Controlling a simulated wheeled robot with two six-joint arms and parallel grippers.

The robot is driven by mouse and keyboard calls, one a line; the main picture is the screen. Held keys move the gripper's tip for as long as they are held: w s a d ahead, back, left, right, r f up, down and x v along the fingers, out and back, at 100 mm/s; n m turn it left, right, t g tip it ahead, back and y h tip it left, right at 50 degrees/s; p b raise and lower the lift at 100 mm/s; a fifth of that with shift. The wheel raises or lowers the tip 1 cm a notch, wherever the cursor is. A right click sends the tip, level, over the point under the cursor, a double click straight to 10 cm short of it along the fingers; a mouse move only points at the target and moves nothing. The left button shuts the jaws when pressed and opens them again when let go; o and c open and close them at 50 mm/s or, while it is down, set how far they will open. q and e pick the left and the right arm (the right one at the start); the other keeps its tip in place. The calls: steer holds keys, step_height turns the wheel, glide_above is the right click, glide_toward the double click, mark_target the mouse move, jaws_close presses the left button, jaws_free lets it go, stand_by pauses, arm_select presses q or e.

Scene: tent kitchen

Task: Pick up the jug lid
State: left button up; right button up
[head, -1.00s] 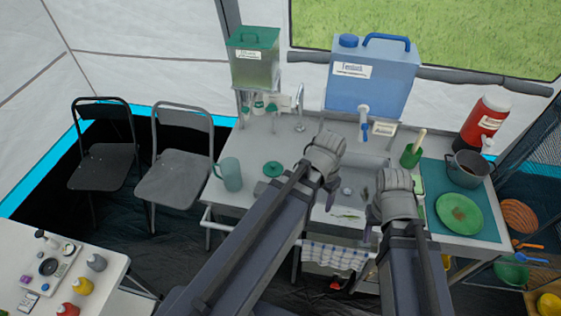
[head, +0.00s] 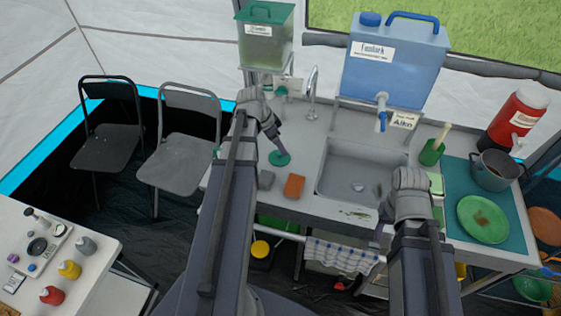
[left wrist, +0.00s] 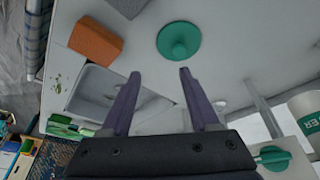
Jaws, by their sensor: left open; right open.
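The jug lid (head: 279,158) is a flat green disc with a round knob. It lies on the grey counter left of the sink, and it also shows at the top of the left wrist view (left wrist: 179,41). My left gripper (head: 279,146) is open and empty above the lid. In the left wrist view its fingertips (left wrist: 160,73) are apart and the lid is beyond them, clear of both. The teal jug is not visible now; my left arm covers where it stood. My right gripper (head: 381,236) is open near the sink's front right corner.
The sink (head: 338,168) is to the right. A tap (head: 312,90) and a blue water container (head: 398,60) stand behind. A green plate (head: 483,219) is far right.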

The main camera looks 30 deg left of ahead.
mark_target(279, 152)
arm_select(q)
steer(key=shift+t, duration=0.4)
steer(key=a+f+b, duration=0.3)
steer(key=shift+w+a, duration=0.15)
steer(key=shift+w, duration=0.25)
arm_select(e)
step_height(279, 152, down, 3)
steer(key=shift+f, duration=0.15)
arm_select(q)
steer(key=shift+w+f, duration=0.1)
arm_select(e)
steer(key=shift+f, duration=0.15)
arm_select(q)
steer(key=b+x, duration=0.4)
steer(key=x, duration=0.1)
steer(key=shift+w+d, duration=0.25)
arm_select(e)
step_height(279, 152, down, 4)
steer(key=shift+f, duration=0.2)
steer(key=shift+r, duration=0.1)
arm_select(q)
steer(key=shift+c, duration=0.4)
jaws_close()
